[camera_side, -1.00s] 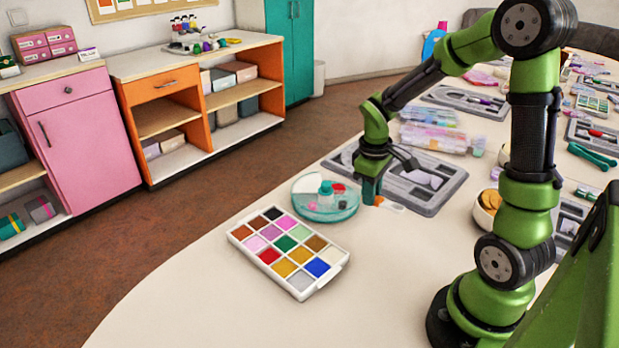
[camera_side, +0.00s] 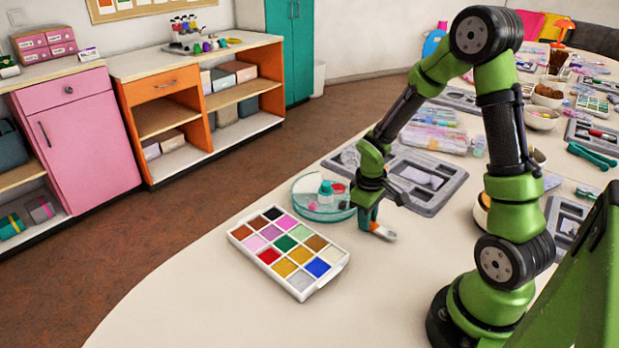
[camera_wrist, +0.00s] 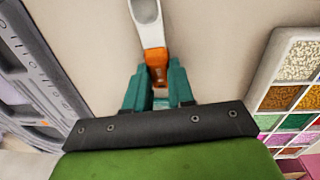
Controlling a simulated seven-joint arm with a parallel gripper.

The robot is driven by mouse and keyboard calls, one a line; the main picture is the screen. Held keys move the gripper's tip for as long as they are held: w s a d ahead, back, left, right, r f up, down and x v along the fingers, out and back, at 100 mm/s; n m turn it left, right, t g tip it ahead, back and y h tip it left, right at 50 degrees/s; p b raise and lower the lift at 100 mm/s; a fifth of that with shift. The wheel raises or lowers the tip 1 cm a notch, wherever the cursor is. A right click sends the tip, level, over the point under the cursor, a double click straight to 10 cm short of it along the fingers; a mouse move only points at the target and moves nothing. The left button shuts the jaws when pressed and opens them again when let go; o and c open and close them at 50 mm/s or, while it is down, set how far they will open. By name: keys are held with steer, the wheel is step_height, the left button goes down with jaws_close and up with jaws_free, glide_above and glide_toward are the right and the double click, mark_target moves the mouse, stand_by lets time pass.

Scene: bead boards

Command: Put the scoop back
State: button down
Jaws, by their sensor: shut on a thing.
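My gripper (camera_side: 368,221) is shut on the scoop (camera_side: 382,232), which has an orange handle and a pale metal end. In the wrist view the teal fingers (camera_wrist: 158,88) pinch the orange handle, and the scoop (camera_wrist: 147,22) points away from them over bare table. In the side view the gripper is between the bead box and the grey tray, just right of the round clear dish. I cannot tell whether the scoop touches the table.
The white bead box (camera_side: 243,248) with several coloured compartments is left of the gripper. The round clear dish (camera_side: 312,212) holds small items. A grey moulded tray (camera_side: 450,185) lies behind. The table front (camera_side: 200,300) is clear.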

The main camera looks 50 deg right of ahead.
steer(key=shift+f, duration=0.2)
steer(key=c, duration=1)
jaws_free()
steer(key=shift+o, duration=0.2)
steer(key=shift+r, duration=0.2)
step_height(320, 180, up, 12)
steer(key=a, duration=0.1)
steer(key=s+a+r+m+t+y, duration=0.1)
steer(key=s+a+r+m+t, duration=0.1)
steer(key=a+r, duration=0.4)
steer(key=s+a+r+m+t+y, duration=0.2)
steer(key=s+a+r+t, duration=0.3)
steer(key=a, duration=0.3)
steer(key=shift+a+r, duration=0.3)
steer(key=shift+r, duration=0.05)
